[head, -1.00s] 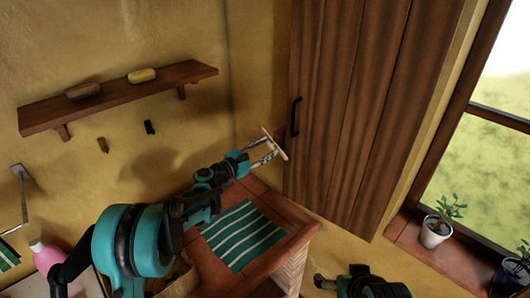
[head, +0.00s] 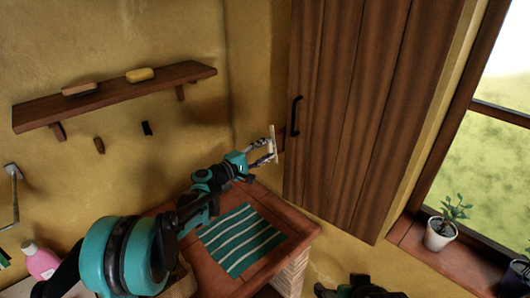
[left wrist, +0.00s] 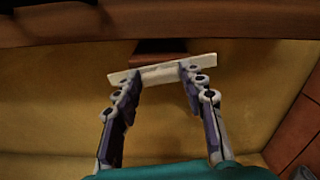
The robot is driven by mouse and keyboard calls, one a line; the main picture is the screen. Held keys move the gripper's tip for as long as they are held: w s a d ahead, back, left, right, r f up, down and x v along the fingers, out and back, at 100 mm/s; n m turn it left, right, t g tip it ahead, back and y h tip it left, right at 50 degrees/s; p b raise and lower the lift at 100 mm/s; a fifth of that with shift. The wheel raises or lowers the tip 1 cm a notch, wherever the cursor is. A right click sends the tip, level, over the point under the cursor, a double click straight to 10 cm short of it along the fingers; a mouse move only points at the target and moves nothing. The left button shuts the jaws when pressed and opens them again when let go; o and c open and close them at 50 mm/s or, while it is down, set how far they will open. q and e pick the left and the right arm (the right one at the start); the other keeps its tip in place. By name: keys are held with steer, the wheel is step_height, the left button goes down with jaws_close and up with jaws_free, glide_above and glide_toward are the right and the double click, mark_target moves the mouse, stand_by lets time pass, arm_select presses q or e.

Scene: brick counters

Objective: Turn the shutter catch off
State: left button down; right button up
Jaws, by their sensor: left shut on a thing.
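The shutter catch is a pale flat bar (head: 272,131) on a dark mount beside the brown plank shutter (head: 345,110). In the head view it stands nearly upright, close to the shutter's left edge. In the left wrist view the bar (left wrist: 205,61) lies across the picture, slightly tilted, in front of a dark brown block (left wrist: 160,55). My left gripper (head: 268,150) is shut on the bar, with one finger toward each end; both fingers show in the left wrist view (left wrist: 160,76). My right arm shows only partly at the bottom edge, and its jaws are unclear.
A black handle (head: 296,116) is on the shutter. A wooden shelf (head: 110,100) holds two small blocks on the left wall. Below is a brick counter (head: 300,232) with a green striped cloth (head: 242,240). A potted plant (head: 440,232) stands on the windowsill.

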arm_select(q)
steer(key=shift+f+m, duration=0.1)
steer(key=shift+m, duration=1)
steer(key=c, duration=0.9)
jaws_free()
steer(key=v, duration=1.2)
